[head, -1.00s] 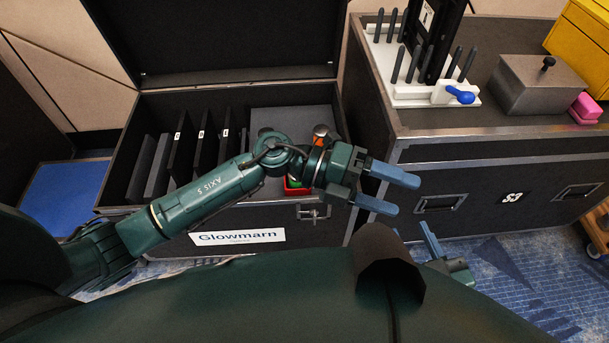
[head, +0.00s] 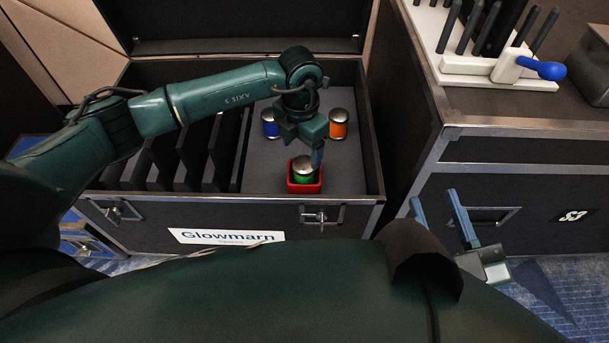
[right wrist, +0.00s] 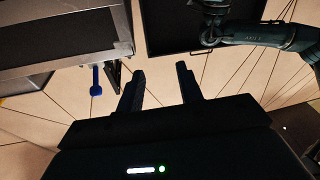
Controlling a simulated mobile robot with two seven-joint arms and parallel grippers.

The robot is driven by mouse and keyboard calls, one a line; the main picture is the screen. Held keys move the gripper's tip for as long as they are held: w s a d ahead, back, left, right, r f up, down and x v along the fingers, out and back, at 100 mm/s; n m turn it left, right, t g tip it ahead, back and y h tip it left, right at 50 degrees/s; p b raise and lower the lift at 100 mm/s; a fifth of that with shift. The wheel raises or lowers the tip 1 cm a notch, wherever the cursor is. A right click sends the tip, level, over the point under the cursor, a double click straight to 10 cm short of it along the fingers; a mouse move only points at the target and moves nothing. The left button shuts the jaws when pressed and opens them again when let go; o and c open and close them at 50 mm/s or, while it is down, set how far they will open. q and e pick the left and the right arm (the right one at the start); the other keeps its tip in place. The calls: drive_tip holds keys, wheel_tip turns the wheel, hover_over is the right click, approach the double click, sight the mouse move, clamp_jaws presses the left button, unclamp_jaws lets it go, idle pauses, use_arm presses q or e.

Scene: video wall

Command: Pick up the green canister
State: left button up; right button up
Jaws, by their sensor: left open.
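The green canister (head: 303,178) has a silver lid and stands upright in a small red holder (head: 304,189) inside the open case, near its front wall. My left gripper (head: 317,158) points down just above and behind the canister. Its jaws are open, and one finger shows close to the lid; the other finger is hidden. I cannot tell whether it touches the lid. My right gripper (head: 437,205) is open and empty in front of the case on the right; its fingers also show in the right wrist view (right wrist: 162,85).
A blue canister (head: 270,123) and an orange canister (head: 338,123) stand behind the green one. Upright dark panels (head: 190,155) fill the case's left side. The open case (head: 375,150) has raised walls. A second case (head: 480,185) stands at right, bearing a white rack (head: 480,65).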

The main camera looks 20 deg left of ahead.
sight(305, 163)
use_arm(q)
drive_tip(key=f, duration=0.2)
drive_tip(key=f+b, duration=0.1)
drive_tip(key=f, duration=0.1)
drive_tip(key=f+b, duration=0.1)
drive_tip(key=f, duration=0.1)
drive_tip(key=shift+w+d, duration=0.25)
drive_tip(key=shift+d, duration=0.1)
drive_tip(key=shift+r, duration=0.15)
drive_tip(key=c, duration=1.1)
drive_tip(key=shift+r, duration=0.1)
